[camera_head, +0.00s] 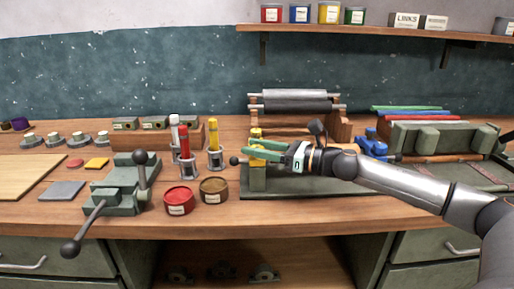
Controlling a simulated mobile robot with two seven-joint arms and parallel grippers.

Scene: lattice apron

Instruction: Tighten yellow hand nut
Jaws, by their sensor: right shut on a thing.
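The yellow hand nut (256,133) shows at the top of a yellow-green post at the left end of a dark green press bed (300,188). My left gripper is out of view.
A black ball-ended handle (235,161) sticks out left of the post. Red (179,201) and brown (213,190) tins stand in front. A green clamp with a lever (120,190) is further left. Rollers (297,104) stand behind and a blue clamp (372,145) is to the right.

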